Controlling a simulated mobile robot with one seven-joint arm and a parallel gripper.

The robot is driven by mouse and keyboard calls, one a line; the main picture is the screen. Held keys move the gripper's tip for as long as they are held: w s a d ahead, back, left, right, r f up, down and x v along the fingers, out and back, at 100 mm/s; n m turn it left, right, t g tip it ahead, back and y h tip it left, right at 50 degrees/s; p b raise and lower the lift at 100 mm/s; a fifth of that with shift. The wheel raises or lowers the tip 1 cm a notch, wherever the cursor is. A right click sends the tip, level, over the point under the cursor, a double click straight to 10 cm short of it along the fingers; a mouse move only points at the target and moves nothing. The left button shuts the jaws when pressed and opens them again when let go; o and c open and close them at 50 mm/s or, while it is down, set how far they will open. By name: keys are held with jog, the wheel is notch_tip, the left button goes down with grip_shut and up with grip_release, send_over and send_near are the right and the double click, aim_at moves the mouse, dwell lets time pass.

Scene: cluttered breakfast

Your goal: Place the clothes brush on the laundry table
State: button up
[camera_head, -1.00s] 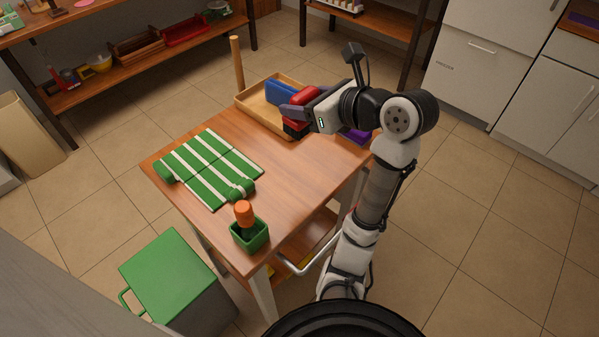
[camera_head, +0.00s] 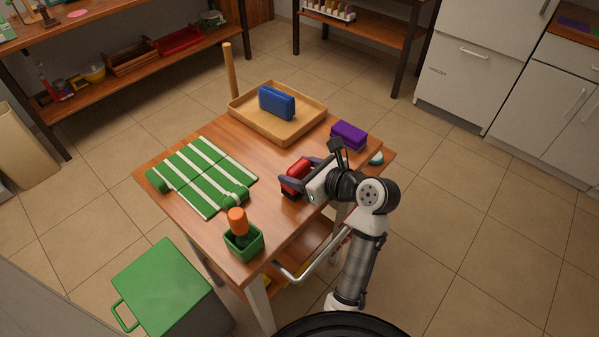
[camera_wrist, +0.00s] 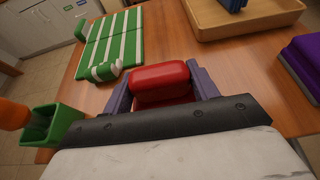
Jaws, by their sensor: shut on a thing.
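A red block with a dark lower part (camera_head: 299,169), which looks like the clothes brush, is held between the fingers of my gripper (camera_head: 296,178). In the wrist view the red top (camera_wrist: 160,76) fills the gap between the two grey-purple fingers. It is low over the right front part of the wooden table (camera_head: 262,184), between the green striped mat and the purple block. I cannot tell whether it touches the tabletop. Its underside is mostly hidden.
A wooden tray (camera_head: 305,128) holds a blue block (camera_head: 277,103) at the back. A purple block (camera_head: 348,135) lies at the right. A green striped mat (camera_head: 190,190) and a green pot (camera_head: 257,246) with an orange-topped thing (camera_head: 237,221) are at the left and front. A green bin (camera_head: 158,290) stands beside the table.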

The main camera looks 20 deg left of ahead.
jog(key=shift+f, duration=0.35)
jog(key=o, duration=1)
jog(key=shift+f, duration=0.15)
jog(key=shift+d+r, duration=0.15)
jog(key=shift+r, duration=0.05)
jog(key=v, duration=1.1)
jog(key=shift+s+d+r, duration=0.2)
jog(key=shift+s+d, duration=0.05)
jog(key=shift+d, duration=0.05)
